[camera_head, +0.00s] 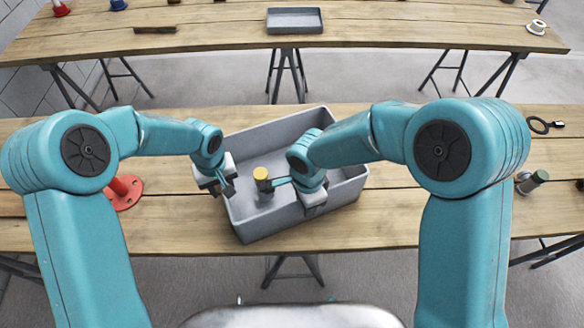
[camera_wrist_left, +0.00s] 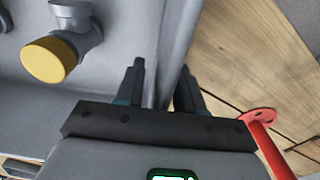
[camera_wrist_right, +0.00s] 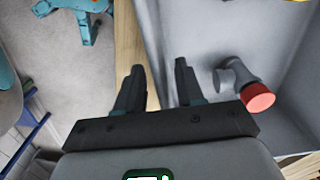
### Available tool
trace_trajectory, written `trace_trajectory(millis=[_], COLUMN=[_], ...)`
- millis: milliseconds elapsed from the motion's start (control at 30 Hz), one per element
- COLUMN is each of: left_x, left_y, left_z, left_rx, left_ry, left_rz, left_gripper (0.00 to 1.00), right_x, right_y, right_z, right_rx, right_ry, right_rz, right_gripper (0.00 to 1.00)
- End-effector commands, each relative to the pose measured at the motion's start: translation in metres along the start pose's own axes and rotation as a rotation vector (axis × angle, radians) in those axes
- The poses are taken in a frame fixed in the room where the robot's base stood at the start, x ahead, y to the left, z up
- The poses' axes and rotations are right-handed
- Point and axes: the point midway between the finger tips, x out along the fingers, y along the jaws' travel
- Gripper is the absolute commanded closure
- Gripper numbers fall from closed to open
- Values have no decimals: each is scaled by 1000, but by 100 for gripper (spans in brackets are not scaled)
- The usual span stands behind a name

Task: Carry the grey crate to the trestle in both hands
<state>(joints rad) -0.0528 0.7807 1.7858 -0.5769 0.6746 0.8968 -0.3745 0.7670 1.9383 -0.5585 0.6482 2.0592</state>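The grey crate (camera_head: 262,222) sits at an angle on the near wooden table. It holds a grey fitting with a yellow cap (camera_head: 260,173); the left wrist view shows this cap (camera_wrist_left: 50,60). A grey elbow with a red end (camera_wrist_right: 257,97) is also inside. My left gripper (camera_head: 222,187) is at the crate's left wall, open, with its fingers (camera_wrist_left: 160,85) either side of the rim. My right gripper (camera_head: 316,208) is at the near wall, open, with its fingers (camera_wrist_right: 157,85) either side of that rim. The far table (camera_head: 420,25) stands on trestle legs.
A red flanged part (camera_head: 125,191) stands left of the crate. A grey tray (camera_head: 295,30) is mid-table on the far table. Floor separates the tables.

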Motion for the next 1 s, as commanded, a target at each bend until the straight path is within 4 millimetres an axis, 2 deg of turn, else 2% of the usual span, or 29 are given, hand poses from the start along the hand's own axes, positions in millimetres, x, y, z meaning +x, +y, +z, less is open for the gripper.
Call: trace_trajectory(millis=[267, 367, 467, 800, 1000], left_x=[-1, -8, -25, -99, -120], left_y=[0, 0, 0, 0, -1], left_z=[1, 0, 0, 1, 1], left_rx=[1, 1, 2, 1, 1], left_ry=[-2, 1, 3, 3, 1], left_rz=[-2, -1, 1, 2, 0], left_gripper=[61, 61, 61, 61, 61], right_x=[-1, -2, -2, -1, -2], right_y=[0, 0, -1, -1, -1], right_z=[0, 0, 0, 0, 0], right_rx=[1, 1, 1, 1, 1], right_ry=[-1, -1, -1, -1, -1], right_rz=[-2, -2, -2, -2, -2], right_gripper=[61, 61, 61, 61, 61])
